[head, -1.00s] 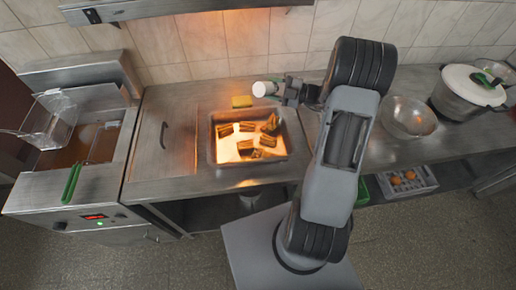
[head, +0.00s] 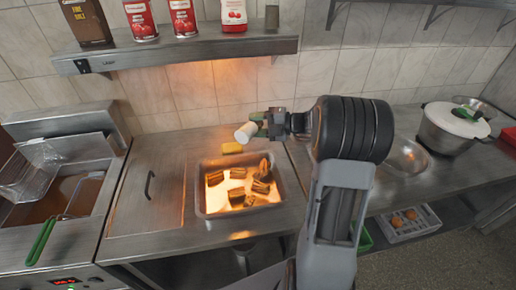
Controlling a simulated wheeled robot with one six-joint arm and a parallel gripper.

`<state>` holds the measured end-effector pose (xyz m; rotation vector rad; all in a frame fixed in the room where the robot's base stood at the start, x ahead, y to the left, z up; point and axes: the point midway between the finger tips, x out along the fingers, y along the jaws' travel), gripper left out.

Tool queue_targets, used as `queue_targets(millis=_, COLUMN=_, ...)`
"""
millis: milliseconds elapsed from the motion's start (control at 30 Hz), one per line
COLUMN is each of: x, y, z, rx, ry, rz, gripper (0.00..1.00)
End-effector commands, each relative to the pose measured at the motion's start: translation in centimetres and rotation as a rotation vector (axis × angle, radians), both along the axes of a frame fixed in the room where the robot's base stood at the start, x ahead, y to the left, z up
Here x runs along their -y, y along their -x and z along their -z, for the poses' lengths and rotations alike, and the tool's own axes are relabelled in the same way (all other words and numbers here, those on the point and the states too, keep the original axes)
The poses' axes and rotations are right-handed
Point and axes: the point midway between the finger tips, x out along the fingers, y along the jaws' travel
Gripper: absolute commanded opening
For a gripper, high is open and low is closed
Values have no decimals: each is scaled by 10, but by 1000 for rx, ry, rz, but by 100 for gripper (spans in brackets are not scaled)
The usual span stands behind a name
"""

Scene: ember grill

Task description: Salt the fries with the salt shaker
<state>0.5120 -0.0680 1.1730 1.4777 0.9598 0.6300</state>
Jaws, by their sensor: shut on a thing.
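The fries (head: 238,196) are brown-gold bundles lying apart in a metal tray (head: 290,207) on the steel counter, lit by a warm glow. My gripper (head: 258,126) is above the back of the tray, shut on a white cylinder, the salt shaker (head: 245,132). The shaker is tilted, its free end pointing left and slightly down. It is clear of the fries and the tray. The gripper's fingers partly cover the shaker's right end.
A steel shelf (head: 190,52) with a box and several bottles hangs above. A fryer (head: 60,190) stands at left; a steel bowl (head: 408,158) and a lidded pot (head: 450,128) stand at right.

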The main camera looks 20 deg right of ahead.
Motion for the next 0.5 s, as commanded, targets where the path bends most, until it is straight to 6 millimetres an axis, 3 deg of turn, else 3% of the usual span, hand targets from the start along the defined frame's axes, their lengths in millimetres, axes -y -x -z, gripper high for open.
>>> queue_targets(millis=300, x=-46, y=37, z=-71, rx=683, ry=689, rz=-226, gripper=14)
queue_targets(millis=500, x=-48, y=48, z=-99, rx=1016, ry=918, rz=-302, gripper=14)
